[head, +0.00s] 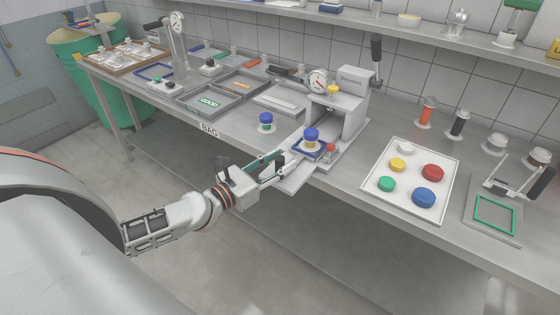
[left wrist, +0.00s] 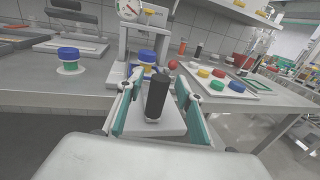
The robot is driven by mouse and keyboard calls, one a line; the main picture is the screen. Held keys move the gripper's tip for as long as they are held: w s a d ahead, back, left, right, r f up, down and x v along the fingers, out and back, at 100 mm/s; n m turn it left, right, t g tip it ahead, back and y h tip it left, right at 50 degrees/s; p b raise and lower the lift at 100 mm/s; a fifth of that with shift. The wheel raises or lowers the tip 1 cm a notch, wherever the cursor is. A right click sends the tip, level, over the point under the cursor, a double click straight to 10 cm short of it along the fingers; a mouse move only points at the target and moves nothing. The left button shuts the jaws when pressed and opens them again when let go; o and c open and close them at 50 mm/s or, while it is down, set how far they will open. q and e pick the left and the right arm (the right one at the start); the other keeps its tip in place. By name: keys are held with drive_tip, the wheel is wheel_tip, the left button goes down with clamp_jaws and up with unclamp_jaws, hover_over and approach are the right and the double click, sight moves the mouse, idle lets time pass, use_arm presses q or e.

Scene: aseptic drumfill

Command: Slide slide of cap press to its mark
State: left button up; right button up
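The cap press (head: 352,100) is a grey stand with a round gauge and a black lever, at the back middle of the bench. Its slide (head: 294,181) is a pale plate sticking out past the bench's front edge. A blue-capped jar (head: 311,137) stands on it by a blue outline, partly under the press; it also shows in the left wrist view (left wrist: 147,58). My left gripper (head: 274,168) is at the slide's front end. In the left wrist view, its teal-padded fingers are open on either side of an upright black handle (left wrist: 157,97), with gaps visible. My right gripper is not in view.
Another blue-capped jar (head: 265,122) stands left of the press. A white tray (head: 442,200) with coloured caps lies to the right, and a green-framed fixture (head: 494,214) beyond it. Grey trays (head: 210,101) lie at the left. The space before the bench is clear.

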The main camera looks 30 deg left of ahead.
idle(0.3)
use_arm(q)
drive_tip(key=v, duration=1.2)
idle(0.6)
drive_tip(key=s+d+f+n+g, duration=0.2)
drive_tip(key=d+f+n, duration=0.3)
drive_tip(key=f+n, duration=0.3)
drive_tip(key=s+d+f+n+g+y, duration=0.1)
drive_tip(key=s+d+f+n, duration=0.3)
drive_tip(key=f+n, duration=0.5)
drive_tip(key=s+d+f+n+g+y, duration=0.1)
drive_tip(key=s+d+f+n+g, duration=0.2)
drive_tip(key=n, duration=1.4)
drive_tip(key=shift+d+f+n+g, duration=0.35)
drive_tip(key=shift+d+f, duration=1.5)
drive_tip(key=shift+f, duration=1.4)
